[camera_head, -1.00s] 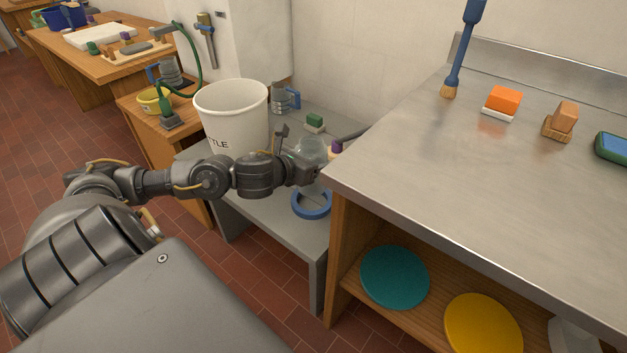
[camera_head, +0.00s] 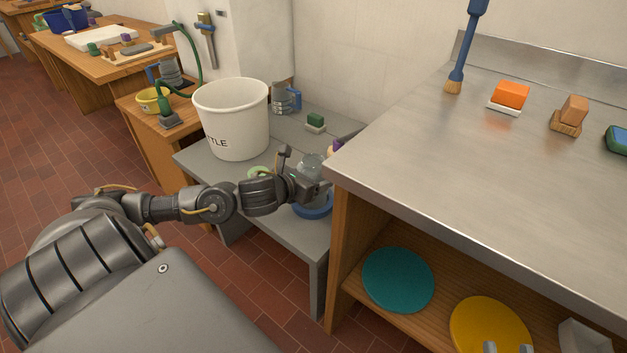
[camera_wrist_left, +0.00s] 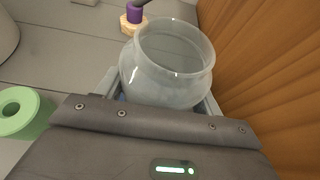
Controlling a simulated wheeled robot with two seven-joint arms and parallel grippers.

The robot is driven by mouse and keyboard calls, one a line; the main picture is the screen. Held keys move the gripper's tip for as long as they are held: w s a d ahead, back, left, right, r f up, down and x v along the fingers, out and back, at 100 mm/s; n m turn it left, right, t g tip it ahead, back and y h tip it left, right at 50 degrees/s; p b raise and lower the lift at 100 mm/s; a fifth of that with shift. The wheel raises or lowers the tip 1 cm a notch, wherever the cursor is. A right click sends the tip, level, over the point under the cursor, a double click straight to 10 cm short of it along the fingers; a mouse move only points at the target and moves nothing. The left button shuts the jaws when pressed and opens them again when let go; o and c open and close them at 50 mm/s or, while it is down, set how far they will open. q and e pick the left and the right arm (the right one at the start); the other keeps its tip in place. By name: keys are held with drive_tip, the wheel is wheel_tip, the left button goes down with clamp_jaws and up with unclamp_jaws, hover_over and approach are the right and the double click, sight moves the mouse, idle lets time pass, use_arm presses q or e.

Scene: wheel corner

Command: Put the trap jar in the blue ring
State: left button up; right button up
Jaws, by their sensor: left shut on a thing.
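The trap jar, a clear round glass jar (camera_head: 311,164), is held upright in my left gripper (camera_head: 314,183). In the left wrist view the jar (camera_wrist_left: 166,75) sits between the two fingers, its open mouth up. The blue ring (camera_head: 314,211) lies on the low grey bench, just below the gripper, which partly hides it. The jar appears above the ring; whether they touch I cannot tell. Two small grey tips of my right gripper (camera_head: 507,347) show apart at the bottom edge, in front of the yellow disc, with nothing between them.
A white bucket (camera_head: 232,120) and a pale green ring (camera_head: 259,172) are on the grey bench (camera_head: 285,150), left of the jar. A purple-topped wooden piece (camera_wrist_left: 134,14) stands behind it. The steel counter's (camera_head: 450,150) wooden side is close on the right.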

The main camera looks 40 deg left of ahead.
use_arm(q)
drive_tip(key=shift+f, duration=0.1)
use_arm(e)
drive_tip(key=shift+r, duration=0.1)
use_arm(q)
drive_tip(key=o, duration=1.1)
use_arm(e)
drive_tip(key=shift+d+r+t, duration=0.15)
drive_tip(key=shift+t, duration=0.15)
